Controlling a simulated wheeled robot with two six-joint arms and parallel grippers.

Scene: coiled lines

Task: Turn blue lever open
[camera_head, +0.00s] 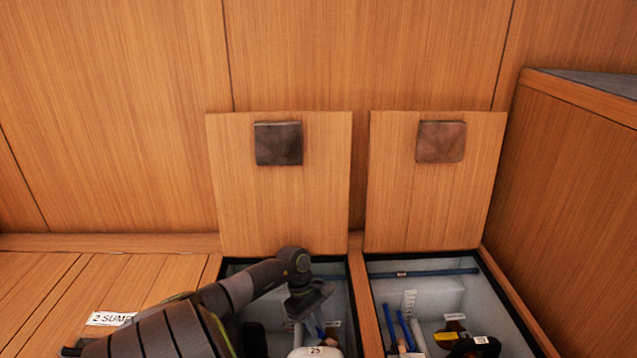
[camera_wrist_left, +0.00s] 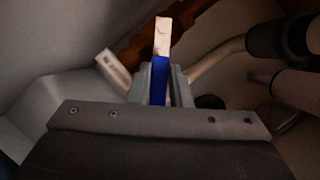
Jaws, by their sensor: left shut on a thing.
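The blue lever (camera_wrist_left: 159,80) stands between the fingers of my left gripper (camera_wrist_left: 160,88) in the left wrist view. Its pale end sticks out beyond the fingers. The fingers are closed on the blue part. In the head view my left arm reaches from the lower left into the left floor compartment (camera_head: 353,318), with its gripper (camera_head: 318,318) pointing down. The gripper and wrist hide most of the lever there. My right gripper is not in view.
Two open hatch lids (camera_head: 320,205) (camera_head: 405,205) lean on the wood wall. The right compartment (camera_head: 462,293) holds blue levers (camera_head: 389,325) and a black item with a yellow label. A white object (camera_head: 318,351) sits near my gripper. Pipes (camera_wrist_left: 218,62) surround it in the wrist view.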

